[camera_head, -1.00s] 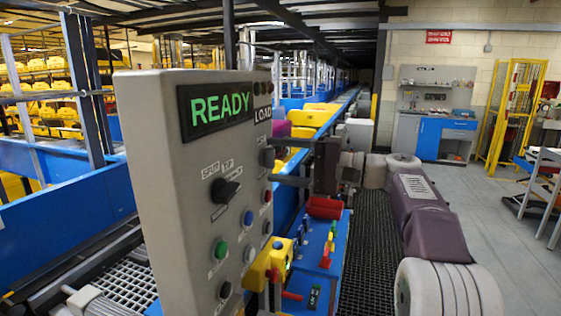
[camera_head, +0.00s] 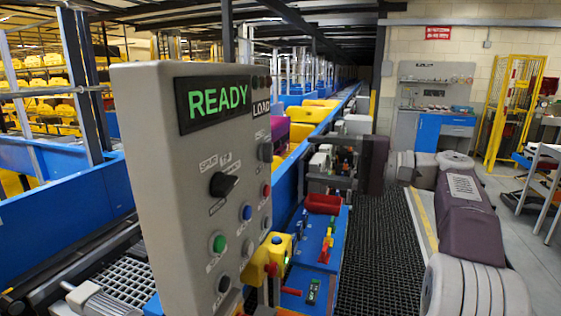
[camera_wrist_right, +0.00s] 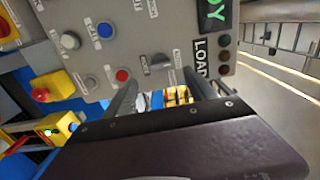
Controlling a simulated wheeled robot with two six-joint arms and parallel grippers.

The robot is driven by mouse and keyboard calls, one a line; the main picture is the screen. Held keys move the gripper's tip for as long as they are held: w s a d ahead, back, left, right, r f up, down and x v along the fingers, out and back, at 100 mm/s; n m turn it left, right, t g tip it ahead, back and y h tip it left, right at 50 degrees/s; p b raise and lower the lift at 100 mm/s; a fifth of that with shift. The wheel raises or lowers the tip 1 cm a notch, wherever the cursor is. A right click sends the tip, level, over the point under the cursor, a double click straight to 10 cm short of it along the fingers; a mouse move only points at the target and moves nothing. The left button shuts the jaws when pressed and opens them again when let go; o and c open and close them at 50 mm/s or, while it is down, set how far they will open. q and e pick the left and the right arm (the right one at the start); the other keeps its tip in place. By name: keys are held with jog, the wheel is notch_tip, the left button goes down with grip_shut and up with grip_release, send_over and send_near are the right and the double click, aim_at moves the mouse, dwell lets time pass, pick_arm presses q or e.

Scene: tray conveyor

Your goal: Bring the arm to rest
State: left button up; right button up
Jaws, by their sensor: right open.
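My right arm (camera_head: 470,220) comes in from the right and bends back toward the grey control panel (camera_head: 150,120). My right gripper (camera_head: 312,162) is open and empty, to the right of the panel and apart from it. In the right wrist view its two dark fingers (camera_wrist_right: 160,85) are spread, with only background between them. The panel's face and buttons fill the upper part of that view. The panel display (camera_head: 217,100) is lit green and reads READY. My left gripper is not in view.
The panel has a black selector knob (camera_head: 224,184) and several coloured buttons. A yellow box with a red button (camera_head: 272,268) sits beside it. A blue bench (camera_head: 318,240) with a red bin (camera_head: 323,204) lies below the gripper. Dark floor matting (camera_head: 380,260) is clear.

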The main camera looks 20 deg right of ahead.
jog(key=a+f+m+g+h+p, duration=0.15)
jog(key=a+f+h, duration=0.25)
jog(key=f, duration=0.9)
jog(key=a+f+m+g+h+p, duration=0.1)
jog(key=a+f+g+h+p, duration=0.15)
jog(key=f, duration=0.95)
jog(key=s+d+f+n+g+h+p, duration=0.1)
jog(key=s+f+n+g+h, duration=0.3)
jog(key=s+f, duration=1.2)
jog(key=s+n+h, duration=0.2)
jog(key=n+h, duration=0.2)
jog(key=n, duration=0.1)
jog(key=shift+s+f+g+p, duration=0.2)
jog(key=shift+f+g+p, duration=0.1)
jog(key=shift+g, duration=0.1)
jog(key=shift+d, duration=0.1)
